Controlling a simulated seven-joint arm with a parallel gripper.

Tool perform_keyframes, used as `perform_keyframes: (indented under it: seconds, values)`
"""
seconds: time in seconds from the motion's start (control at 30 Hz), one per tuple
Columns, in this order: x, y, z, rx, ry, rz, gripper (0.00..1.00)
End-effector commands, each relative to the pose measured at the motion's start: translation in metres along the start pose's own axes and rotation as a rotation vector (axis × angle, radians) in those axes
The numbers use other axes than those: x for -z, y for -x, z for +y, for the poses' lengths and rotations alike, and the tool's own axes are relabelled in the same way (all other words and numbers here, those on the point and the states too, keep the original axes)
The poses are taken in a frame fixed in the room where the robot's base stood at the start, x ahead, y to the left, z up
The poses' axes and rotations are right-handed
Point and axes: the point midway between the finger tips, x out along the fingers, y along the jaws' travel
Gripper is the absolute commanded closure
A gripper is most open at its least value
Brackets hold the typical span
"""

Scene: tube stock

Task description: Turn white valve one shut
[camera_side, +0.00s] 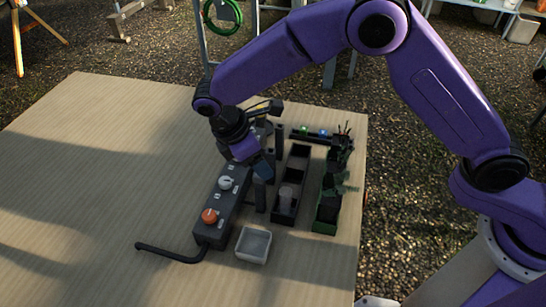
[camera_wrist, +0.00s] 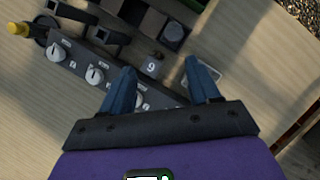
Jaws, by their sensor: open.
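A dark grey valve box (camera_side: 212,232) lies on the wooden table. In the side view it shows a white knob (camera_side: 225,183) and an orange knob (camera_side: 209,215); its far end is hidden behind my gripper. In the wrist view several white knobs sit in a row, at the far left (camera_wrist: 57,53), in the middle (camera_wrist: 95,75) and one partly behind my left finger (camera_wrist: 141,100). Their number labels are too small to read. My gripper (camera_side: 262,168) is over the box's far part, its blue fingers apart and nothing visible between them. Its fingers also show in the wrist view (camera_wrist: 160,88).
Right of the box stand a black divided tray (camera_side: 286,217) and a green planter (camera_side: 324,227). A small pale dish (camera_side: 254,245) lies in front, and a black hose (camera_side: 170,253) runs left from the box. The table's left side is clear.

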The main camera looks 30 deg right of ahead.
Motion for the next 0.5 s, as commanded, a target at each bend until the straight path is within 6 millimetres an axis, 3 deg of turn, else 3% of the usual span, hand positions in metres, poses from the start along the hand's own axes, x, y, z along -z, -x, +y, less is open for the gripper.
perform_keyframes:
  seconds: [0.23, 0.5]
  values:
    - [-0.021, 0.004, -0.019, 0.000, -0.001, 0.000, 0.39]
    - [-0.029, 0.005, -0.027, 0.001, -0.001, 0.000, 0.39]
